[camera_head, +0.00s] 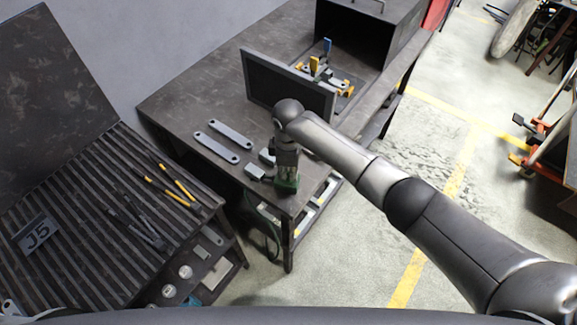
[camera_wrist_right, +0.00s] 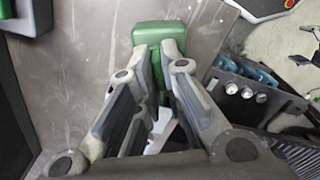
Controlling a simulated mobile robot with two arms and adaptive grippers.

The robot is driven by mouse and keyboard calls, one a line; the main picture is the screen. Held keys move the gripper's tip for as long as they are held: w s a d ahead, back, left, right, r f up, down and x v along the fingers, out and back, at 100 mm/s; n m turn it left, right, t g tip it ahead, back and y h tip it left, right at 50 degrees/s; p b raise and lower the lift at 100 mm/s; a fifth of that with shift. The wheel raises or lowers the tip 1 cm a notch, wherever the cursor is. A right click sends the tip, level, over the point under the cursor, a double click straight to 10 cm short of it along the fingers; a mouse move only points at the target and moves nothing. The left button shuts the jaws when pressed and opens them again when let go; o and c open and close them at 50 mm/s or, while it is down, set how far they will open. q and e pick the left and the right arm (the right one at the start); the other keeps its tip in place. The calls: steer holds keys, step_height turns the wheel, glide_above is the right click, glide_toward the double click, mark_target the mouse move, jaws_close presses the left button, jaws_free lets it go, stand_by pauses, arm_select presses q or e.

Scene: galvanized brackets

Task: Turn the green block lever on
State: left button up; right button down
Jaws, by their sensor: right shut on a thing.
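The green block lever (camera_wrist_right: 158,34) shows in the right wrist view, between and just beyond my right fingertips. In the head view a bit of green (camera_head: 290,184) shows at the front corner of the dark workbench, mostly hidden by my gripper. My right gripper (camera_wrist_right: 160,50) is shut on the green lever. In the head view my right gripper (camera_head: 287,174) points down at the bench corner. The lever's on or off position cannot be told. My left gripper is not in view.
Flat grey brackets (camera_head: 218,141) lie on the workbench (camera_head: 190,100) left of my arm. A dark upright panel (camera_head: 288,86) stands behind my wrist, near an open dark box (camera_head: 365,35). A slatted table (camera_head: 100,215) with pliers-like tools is at left.

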mark_target(288, 172)
steer(key=shift+r+m+p, duration=0.1)
steer(key=shift+m+p, duration=0.2)
steer(key=shift+m, duration=0.3)
steer(key=c, duration=1.6)
jaws_free()
steer(key=shift+o, duration=0.2)
step_height(288, 172, up, 12)
